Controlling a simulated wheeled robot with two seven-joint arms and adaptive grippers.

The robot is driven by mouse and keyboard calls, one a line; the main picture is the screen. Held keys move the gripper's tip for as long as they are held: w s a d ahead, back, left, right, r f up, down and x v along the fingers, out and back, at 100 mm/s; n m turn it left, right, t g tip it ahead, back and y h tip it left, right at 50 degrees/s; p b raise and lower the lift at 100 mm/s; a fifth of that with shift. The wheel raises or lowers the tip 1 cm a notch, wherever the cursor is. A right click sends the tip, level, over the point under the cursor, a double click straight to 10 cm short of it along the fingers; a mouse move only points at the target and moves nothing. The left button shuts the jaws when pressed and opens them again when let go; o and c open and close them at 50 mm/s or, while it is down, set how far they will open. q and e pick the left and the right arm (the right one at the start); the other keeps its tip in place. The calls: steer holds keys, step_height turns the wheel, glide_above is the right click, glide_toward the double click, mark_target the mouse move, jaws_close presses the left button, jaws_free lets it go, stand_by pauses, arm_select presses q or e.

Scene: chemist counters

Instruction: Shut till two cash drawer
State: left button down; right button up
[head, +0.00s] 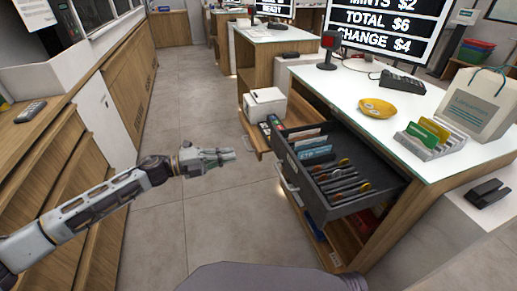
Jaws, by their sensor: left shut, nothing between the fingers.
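An open dark grey cash drawer (313,205) juts out to the left from under the white counter top (417,102) at the right. Notes and coins lie in its compartments. I cannot read a till number on it. My left gripper (228,155) is shut and empty over the aisle, to the left of the drawer and apart from it. My right gripper is not in view.
A yellow dish (378,109), a card rack (428,138), a keypad (401,82) and a paper bag (474,103) stand on the counter. A white printer (265,104) sits on a lower shelf behind the drawer. Wooden cabinets (130,77) line the left. The tiled floor (190,95) between is clear.

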arm_select(q)
steer(key=shift+d, duration=0.1)
glide_toward(277, 145)
steer(key=x, duration=0.2)
steer(key=b+x, duration=0.1)
steer(key=x, duration=0.1)
steer(key=shift+w+d+f, duration=0.15)
steer(key=shift+w+f, duration=0.05)
steer(key=shift+w, duration=0.1)
steer(key=shift+x, duration=0.8)
steer(key=shift+w+d, duration=0.2)
steer(key=shift+d, duration=0.3)
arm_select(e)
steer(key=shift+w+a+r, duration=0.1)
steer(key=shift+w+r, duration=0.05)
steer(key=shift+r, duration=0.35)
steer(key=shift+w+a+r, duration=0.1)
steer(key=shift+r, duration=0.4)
arm_select(q)
steer(key=shift+d, duration=0.15)
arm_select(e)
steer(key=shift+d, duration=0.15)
